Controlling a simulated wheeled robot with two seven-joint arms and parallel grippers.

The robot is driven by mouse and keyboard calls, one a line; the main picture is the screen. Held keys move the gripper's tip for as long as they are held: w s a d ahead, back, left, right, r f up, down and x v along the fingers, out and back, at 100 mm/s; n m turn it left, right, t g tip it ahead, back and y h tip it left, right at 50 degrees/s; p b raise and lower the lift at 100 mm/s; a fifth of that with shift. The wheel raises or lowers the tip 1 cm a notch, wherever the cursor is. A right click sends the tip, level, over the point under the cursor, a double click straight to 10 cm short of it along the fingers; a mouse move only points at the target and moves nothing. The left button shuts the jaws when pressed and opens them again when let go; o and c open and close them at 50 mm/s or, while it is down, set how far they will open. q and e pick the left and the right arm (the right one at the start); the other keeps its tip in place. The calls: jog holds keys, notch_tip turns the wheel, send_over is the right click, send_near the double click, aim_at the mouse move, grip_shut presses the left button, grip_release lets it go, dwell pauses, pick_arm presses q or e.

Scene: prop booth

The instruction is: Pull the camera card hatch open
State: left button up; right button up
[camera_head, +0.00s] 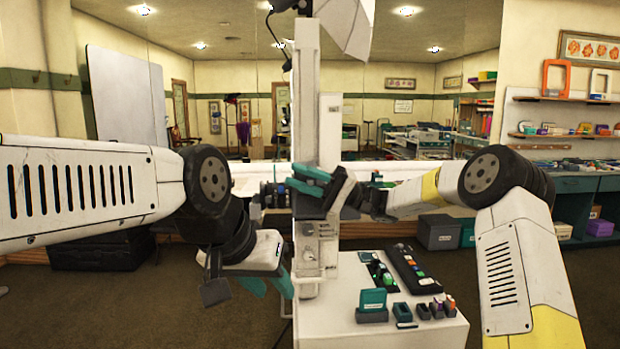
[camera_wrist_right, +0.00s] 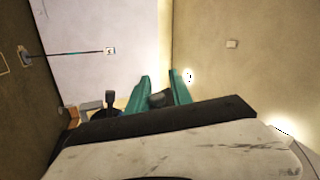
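A small dark camera (camera_head: 272,194) shows beside the white column, behind my grippers and partly hidden. I cannot make out its card hatch or whether it is open or shut. My right gripper (camera_head: 308,180) is in front of the column, just right of the camera. Its teal fingers stand apart. In the right wrist view, the gripper (camera_wrist_right: 161,80) has a gap between its fingers, with a dark lump low between them that I cannot identify.
The white column (camera_head: 306,110) rises in the middle. A white cart top (camera_head: 340,325) carries a black button panel (camera_head: 413,270), a teal block (camera_head: 373,300) and several small items. Grey and teal boxes (camera_head: 438,232) stand at the back right.

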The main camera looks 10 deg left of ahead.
jog(key=shift+o, duration=0.5)
jog(key=v, duration=0.8)
jog(key=shift+a, duration=0.1)
jog(key=s+f+m+t+h, duration=0.2)
jog(key=s+f+t+h, duration=0.15)
jog(key=s+h, duration=0.8)
jog(key=s+d+f+m+t+h, duration=0.2)
jog(key=s+d+t, duration=0.3)
jog(key=s+d, duration=0.4)
jog(key=s+d+f+m+t+h, duration=0.2)
jog(key=s+d+t+h, duration=0.3)
jog(key=s+d, duration=0.4)
jog(key=d, duration=0.4)
jog(key=shift+f, duration=0.35)
